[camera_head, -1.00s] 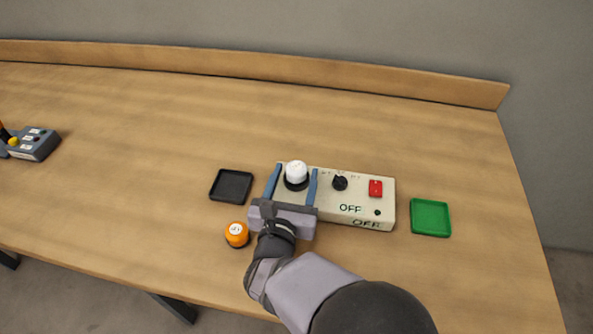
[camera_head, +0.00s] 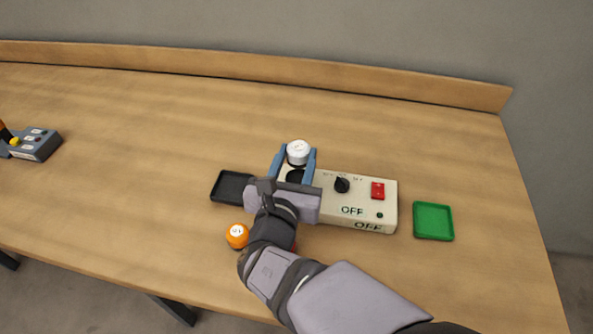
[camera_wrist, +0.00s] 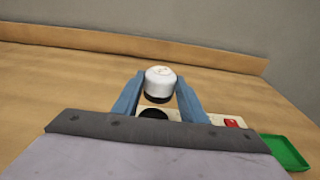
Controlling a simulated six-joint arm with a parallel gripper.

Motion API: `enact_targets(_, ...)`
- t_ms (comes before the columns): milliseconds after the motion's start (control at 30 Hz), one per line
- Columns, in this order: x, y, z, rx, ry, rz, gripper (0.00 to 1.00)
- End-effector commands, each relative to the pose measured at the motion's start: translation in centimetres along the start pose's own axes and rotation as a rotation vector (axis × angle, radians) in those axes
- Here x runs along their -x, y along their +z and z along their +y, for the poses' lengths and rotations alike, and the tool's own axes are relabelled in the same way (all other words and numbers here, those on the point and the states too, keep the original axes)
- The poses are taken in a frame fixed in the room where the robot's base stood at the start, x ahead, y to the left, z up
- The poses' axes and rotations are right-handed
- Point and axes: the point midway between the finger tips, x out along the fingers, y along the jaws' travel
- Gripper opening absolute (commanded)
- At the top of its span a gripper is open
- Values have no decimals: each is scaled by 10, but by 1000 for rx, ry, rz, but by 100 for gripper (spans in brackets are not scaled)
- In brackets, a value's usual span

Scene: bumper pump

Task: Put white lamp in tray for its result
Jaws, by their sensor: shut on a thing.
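The white lamp (camera_head: 298,152) is a short white cylinder with a dark base. It is held between the blue fingers of my gripper (camera_head: 296,158), above the cream control box (camera_head: 358,208). In the wrist view the lamp (camera_wrist: 160,80) is between the fingertips, and a dark round socket (camera_wrist: 153,113) shows below it. A black tray (camera_head: 229,187) lies left of the box, partly covered by my gripper. A green tray (camera_head: 433,221) lies right of the box; part of it shows in the wrist view (camera_wrist: 284,151).
An orange lamp (camera_head: 237,236) stands on the table in front of the black tray, beside my arm. The box carries a black knob (camera_head: 342,185), a red switch (camera_head: 378,191) and OFF labels. A grey button box (camera_head: 36,144) is at the far left. The table behind is clear.

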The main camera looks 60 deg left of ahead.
Motion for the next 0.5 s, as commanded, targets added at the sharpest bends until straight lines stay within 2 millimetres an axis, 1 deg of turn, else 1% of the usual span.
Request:
enact_targets(33, 1, 9, 0, -4, 2, -3, 11)
enact_targets(200, 4, 26, 0, -1, 1, -1, 11)
enact_targets(333, 5, 31, 0, -1, 1, 0, 11)
enact_targets(500, 4, 31, -1, 0, -1, 0, 11)
